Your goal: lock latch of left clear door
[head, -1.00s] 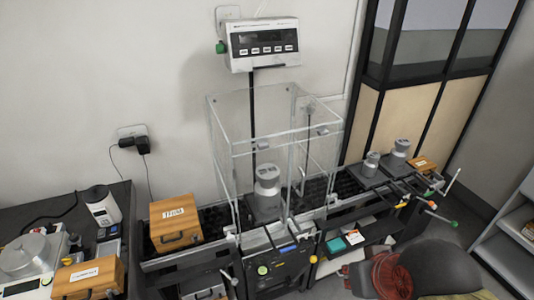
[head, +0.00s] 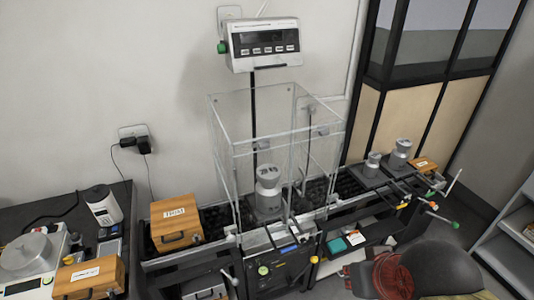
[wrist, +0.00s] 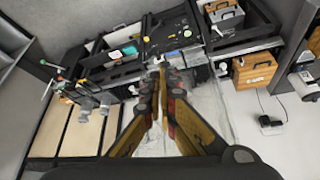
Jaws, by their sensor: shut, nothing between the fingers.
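The clear enclosure (head: 262,125) stands mid-bench around a stacked metal weight (head: 268,180). Its left clear door is see-through; I cannot tell its edges from the other panes or whether it is fully closed. Small clear fittings show on the frame, one at the upper front right (head: 320,131); I cannot tell which is the left door's latch or how it is set. In the wrist view my gripper (wrist: 160,68) is shut and empty, its long yellow-brown fingers together, pointing towards the bench front. Clear panes show faintly around the fingers; contact cannot be told. The head view does not show the fingertips.
A scale display (head: 264,44) stands on a post behind the enclosure. Wooden boxes (head: 176,221) (head: 92,274) sit to the left. More metal weights (head: 401,152) stand at the right.

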